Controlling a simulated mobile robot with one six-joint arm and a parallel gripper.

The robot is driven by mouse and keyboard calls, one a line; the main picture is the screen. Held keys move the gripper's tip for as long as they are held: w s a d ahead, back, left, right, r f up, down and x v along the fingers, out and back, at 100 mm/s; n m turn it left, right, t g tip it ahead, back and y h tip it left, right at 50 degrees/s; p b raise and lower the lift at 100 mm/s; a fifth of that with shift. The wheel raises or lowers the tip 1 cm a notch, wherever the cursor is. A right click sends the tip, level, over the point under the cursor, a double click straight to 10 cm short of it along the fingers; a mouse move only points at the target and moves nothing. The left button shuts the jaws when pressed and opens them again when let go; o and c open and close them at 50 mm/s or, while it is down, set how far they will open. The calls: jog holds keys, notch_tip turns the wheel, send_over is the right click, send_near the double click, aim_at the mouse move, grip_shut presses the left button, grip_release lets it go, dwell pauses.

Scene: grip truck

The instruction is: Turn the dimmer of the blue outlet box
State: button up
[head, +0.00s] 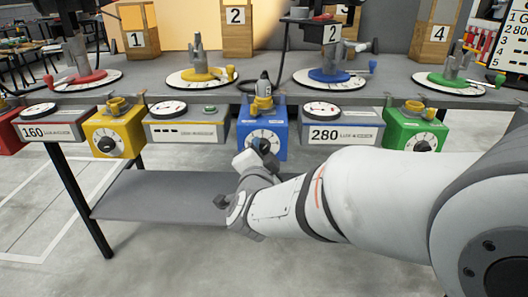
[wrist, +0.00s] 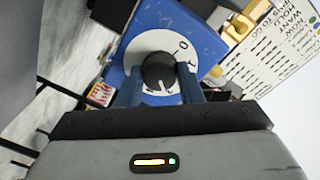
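The blue outlet box (head: 263,137) hangs at the table's front edge, in the middle of the head view. Its white dial with the black dimmer knob (wrist: 158,71) fills the middle of the wrist view, with a white mark on the knob's lower part. My gripper (wrist: 160,82) has its two fingers apart, one on each side of the knob. I cannot tell whether they touch it. In the head view my gripper (head: 262,150) is in front of the box's dial and hides its lower part.
A yellow box (head: 130,127) and a green box (head: 402,132) hang left and right, with grey meter boxes (head: 188,133) between. The table's round plates hold clamps above. A grey lower shelf (head: 160,200) lies beneath.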

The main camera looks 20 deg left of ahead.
jog(key=o, duration=0.5)
jog(key=shift+c, duration=0.2)
jog(key=s+d+p, duration=0.1)
jog(key=s+p, duration=0.1)
jog(key=s, duration=0.5)
jog(key=shift+s+d, duration=0.25)
jog(key=shift+s, duration=0.05)
jog(key=shift+r, duration=0.1)
